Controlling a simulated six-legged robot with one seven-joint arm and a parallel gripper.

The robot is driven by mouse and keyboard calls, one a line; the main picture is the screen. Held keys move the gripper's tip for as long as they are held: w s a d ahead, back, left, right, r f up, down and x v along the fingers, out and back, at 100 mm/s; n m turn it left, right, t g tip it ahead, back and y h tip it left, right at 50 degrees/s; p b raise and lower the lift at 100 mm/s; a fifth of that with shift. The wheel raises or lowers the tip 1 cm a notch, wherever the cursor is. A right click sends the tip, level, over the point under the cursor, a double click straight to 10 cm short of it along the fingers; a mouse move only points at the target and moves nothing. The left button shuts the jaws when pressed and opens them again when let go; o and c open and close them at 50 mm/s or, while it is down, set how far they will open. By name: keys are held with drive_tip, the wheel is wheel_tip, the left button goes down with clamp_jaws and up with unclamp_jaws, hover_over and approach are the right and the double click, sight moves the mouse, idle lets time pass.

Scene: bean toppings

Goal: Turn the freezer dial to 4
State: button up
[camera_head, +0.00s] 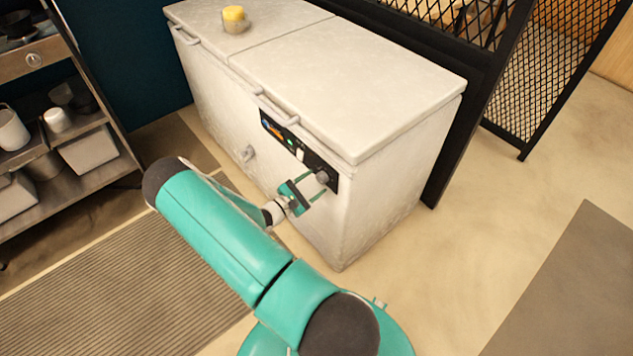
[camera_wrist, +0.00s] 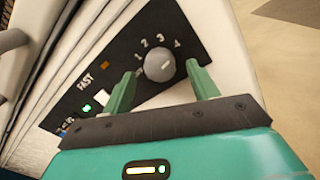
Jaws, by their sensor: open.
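The white chest freezer (camera_head: 330,75) stands in front of me, with a black control panel (camera_head: 290,143) on its front. The grey round dial (camera_head: 322,177) is at the panel's right end. In the wrist view the dial (camera_wrist: 159,66) has the numbers 1, 2, 3 and 4 around it; a pale mark on its face points toward the right, near the 4. My gripper (camera_head: 314,185) is open, with its two green fingers on either side of the dial. In the wrist view my gripper (camera_wrist: 163,88) shows a gap between each finger and the dial.
A yellow-topped cup (camera_head: 235,18) stands on the freezer lid. A metal shelf (camera_head: 60,150) with containers is at the left. A black mesh partition (camera_head: 480,60) stands behind the freezer at the right. The floor at the right is clear.

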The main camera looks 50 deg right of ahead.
drive_tip(key=w+a, duration=0.2)
drive_tip(key=a, duration=0.9)
drive_tip(key=shift+w+a, duration=0.15)
drive_tip(key=shift+a, duration=0.1)
drive_tip(key=shift+f, duration=0.1)
drive_tip(key=a+r+m+y, duration=0.45)
drive_tip(key=a+r, duration=0.25)
drive_tip(key=r, duration=0.4)
drive_tip(key=a+r+m+y, duration=0.4)
drive_tip(key=a+r+y, duration=0.2)
drive_tip(key=r, duration=0.5)
drive_tip(key=s+a+r+m+t+y, duration=0.1)
drive_tip(key=s+a+r+t+y, duration=0.2)
drive_tip(key=a+r, duration=0.4)
drive_tip(key=s+a+r+m+t+y, duration=0.1)
drive_tip(key=s+a+r+t+y, duration=0.3)
drive_tip(key=r, duration=0.8)
drive_tip(key=s+a+t, duration=0.2)
drive_tip(key=s+a, duration=0.1)
drive_tip(key=shift+s+a+r, duration=0.15)
drive_tip(key=shift+a+r, duration=0.1)
